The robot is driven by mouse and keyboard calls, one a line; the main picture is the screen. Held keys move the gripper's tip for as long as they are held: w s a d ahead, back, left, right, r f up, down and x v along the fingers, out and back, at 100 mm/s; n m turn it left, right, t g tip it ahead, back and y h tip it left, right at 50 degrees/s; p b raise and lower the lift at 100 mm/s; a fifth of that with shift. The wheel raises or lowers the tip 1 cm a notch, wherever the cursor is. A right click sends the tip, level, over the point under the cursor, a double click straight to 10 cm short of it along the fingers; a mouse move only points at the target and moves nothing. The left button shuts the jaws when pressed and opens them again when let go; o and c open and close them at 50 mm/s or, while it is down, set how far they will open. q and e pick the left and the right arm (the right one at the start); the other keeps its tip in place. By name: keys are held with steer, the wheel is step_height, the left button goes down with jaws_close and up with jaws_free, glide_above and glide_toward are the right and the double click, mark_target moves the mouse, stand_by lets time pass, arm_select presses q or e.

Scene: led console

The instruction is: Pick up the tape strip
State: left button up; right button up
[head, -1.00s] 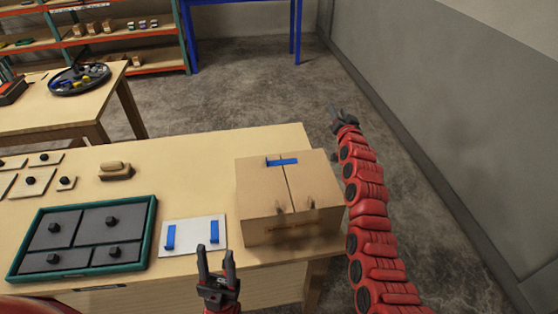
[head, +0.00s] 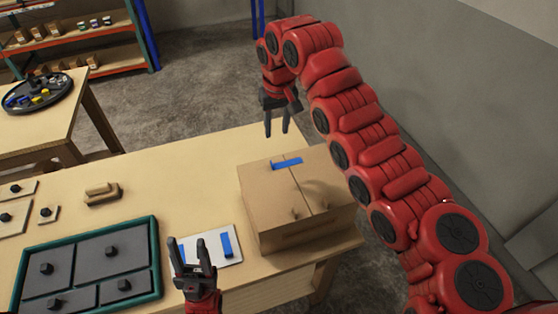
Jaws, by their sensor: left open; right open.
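A cardboard box (head: 262,192) stands on the table with a blue tape strip (head: 287,162) lying across the seam of its top near the back edge. A white plate (head: 214,234) left of the box bears another blue tape strip (head: 227,245). A second strip on the plate is mostly hidden behind my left gripper. My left gripper (head: 186,243) is open and empty, in front of the plate in this view. My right gripper (head: 277,131) is open, points down and appears above and behind the box's back edge, apart from the tape.
A green-rimmed tray (head: 158,258) with grey knobbed panels lies at the left front. A wooden brush-like block (head: 101,193) and small knobbed plates (head: 14,189) lie behind it. A second table with a round black tray (head: 38,91) stands further back. The table's middle is clear.

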glide_toward(272, 163)
step_height(272, 163, down, 2)
steer(key=shift+w+d+f+p, duration=0.1)
steer(key=shift+w+d+p, duration=0.1)
steer(key=shift+p, duration=1)
steer(key=shift+f, duration=0.3)
steer(key=f+p, duration=0.2)
steer(key=f, duration=0.1)
steer(key=f+p, duration=0.1)
steer(key=shift+w+a+f, duration=0.2)
steer(key=shift+w+a, duration=0.05)
steer(key=shift+w, duration=0.05)
steer(key=shift+f+p, duration=0.3)
steer(key=shift+f, duration=0.1)
steer(key=shift+w+f, duration=0.1)
steer(key=shift+f, duration=0.2)
jaws_close()
steer(key=shift+r, duration=0.1)
